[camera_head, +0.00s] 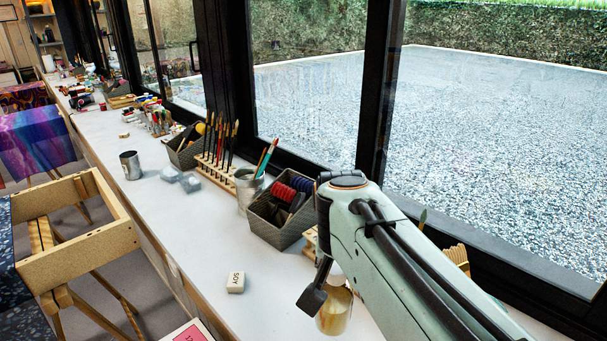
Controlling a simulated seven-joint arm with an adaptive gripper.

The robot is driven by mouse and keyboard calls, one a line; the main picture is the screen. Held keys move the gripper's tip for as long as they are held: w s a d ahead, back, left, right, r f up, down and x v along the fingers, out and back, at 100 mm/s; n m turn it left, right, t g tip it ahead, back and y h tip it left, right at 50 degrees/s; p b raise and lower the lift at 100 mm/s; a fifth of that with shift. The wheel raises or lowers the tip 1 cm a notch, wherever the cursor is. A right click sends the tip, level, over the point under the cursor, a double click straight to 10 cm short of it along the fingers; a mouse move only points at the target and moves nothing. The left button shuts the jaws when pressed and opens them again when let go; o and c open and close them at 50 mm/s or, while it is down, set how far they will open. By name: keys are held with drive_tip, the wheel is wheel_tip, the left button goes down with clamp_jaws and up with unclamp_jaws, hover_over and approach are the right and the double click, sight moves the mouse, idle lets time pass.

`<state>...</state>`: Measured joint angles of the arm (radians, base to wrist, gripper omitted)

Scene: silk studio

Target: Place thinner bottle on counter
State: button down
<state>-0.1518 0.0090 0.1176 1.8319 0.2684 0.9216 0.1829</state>
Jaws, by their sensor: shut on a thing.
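A clear bottle with amber liquid (335,312), which looks like the thinner bottle, is at the bottom centre, partly hidden by my arm. My gripper (313,298) is shut on it. One dark finger shows against the bottle's left side, and the other finger is hidden. The white counter (205,255) runs from the lower right to the far left. I cannot tell whether the bottle's base touches the counter or hangs just above it.
A white block marked "SOY" (236,282) lies left of the bottle. A grey basket (283,228) of dark and red items, a metal cup of brushes (248,190) and a brush rack (220,172) line the window side. The counter's left front is clear around a metal can (130,166).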

drive_tip(key=w+a+f, duration=0.2)
drive_tip(key=w+f, duration=1)
drive_tip(key=w, duration=0.1)
drive_tip(key=shift+f, duration=0.45)
drive_tip(key=c, duration=0.7)
unclamp_jaws()
